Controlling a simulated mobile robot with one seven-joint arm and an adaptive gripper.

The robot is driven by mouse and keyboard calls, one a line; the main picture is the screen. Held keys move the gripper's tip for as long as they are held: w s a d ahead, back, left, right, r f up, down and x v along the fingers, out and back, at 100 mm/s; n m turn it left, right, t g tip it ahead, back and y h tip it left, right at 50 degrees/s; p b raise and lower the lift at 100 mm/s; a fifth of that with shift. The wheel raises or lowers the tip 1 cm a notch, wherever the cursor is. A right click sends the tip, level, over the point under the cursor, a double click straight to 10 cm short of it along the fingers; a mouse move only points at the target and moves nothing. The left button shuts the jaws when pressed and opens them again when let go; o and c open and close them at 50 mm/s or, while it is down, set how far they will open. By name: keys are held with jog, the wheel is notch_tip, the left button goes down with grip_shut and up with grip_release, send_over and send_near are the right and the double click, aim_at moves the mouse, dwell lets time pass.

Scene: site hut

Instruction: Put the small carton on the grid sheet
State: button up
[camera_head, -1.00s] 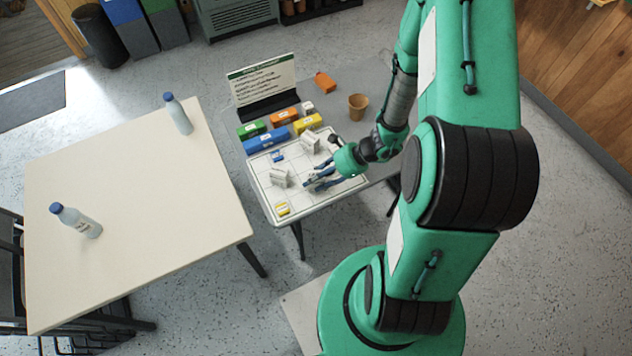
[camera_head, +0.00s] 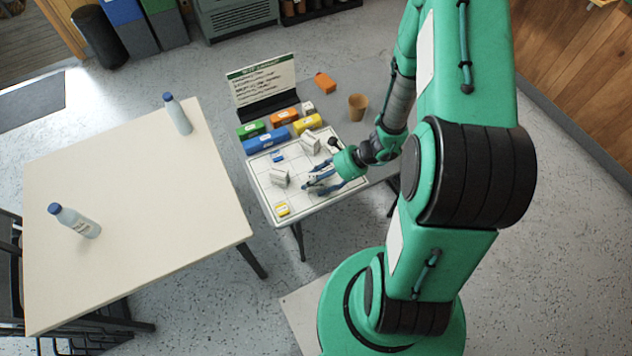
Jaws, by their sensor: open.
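The grid sheet (camera_head: 301,203), white with dark lines, lies on the front part of the grey table. Several small items are on it: a pale carton (camera_head: 280,178) left of my gripper, another pale carton (camera_head: 311,143) behind it, a small blue item (camera_head: 278,156) and a yellow item (camera_head: 282,209). A smaller white box (camera_head: 308,107) stands off the sheet, by the orange block. I cannot tell for sure which is the small carton. My gripper (camera_head: 314,184) is open, low over the sheet's right part. A small pale patch shows by its fingers, too small to identify.
Behind the sheet stand green (camera_head: 251,130), blue (camera_head: 267,141), orange (camera_head: 284,117) and yellow (camera_head: 307,123) blocks, a sign (camera_head: 262,80) and a brown cup (camera_head: 358,106). A cream table (camera_head: 140,200) with two bottles is at left.

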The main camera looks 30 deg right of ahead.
jog(key=shift+r, duration=0.15)
jog(key=shift+s+d+r+p, duration=0.15)
jog(key=shift+d+r+p, duration=0.15)
jog(key=shift+d+r, duration=0.15)
jog(key=p+v, duration=0.2)
jog(key=v, duration=0.8)
jog(key=shift+d+r, duration=0.25)
jog(key=shift+s, duration=0.1)
jog(key=a+r+n+g+h, duration=0.15)
jog(key=a+r+n, duration=0.35)
jog(key=r, duration=0.6)
jog(key=a+r+n+g+h, duration=0.1)
jog(key=a+r+n+h, duration=0.15)
jog(key=r+n, duration=0.65)
jog(key=s+a+r+n+t+h, duration=0.2)
jog(key=s+r+n, duration=0.2)
jog(key=r, duration=0.7)
jog(key=s+a+r+n+t+h, duration=0.2)
jog(key=s+r, duration=0.5)
jog(key=r, duration=0.4)
jog(key=a+n, duration=0.1)
jog(key=n, duration=0.1)
jog(key=shift+n, duration=0.3)
jog(key=shift+t, duration=0.25)
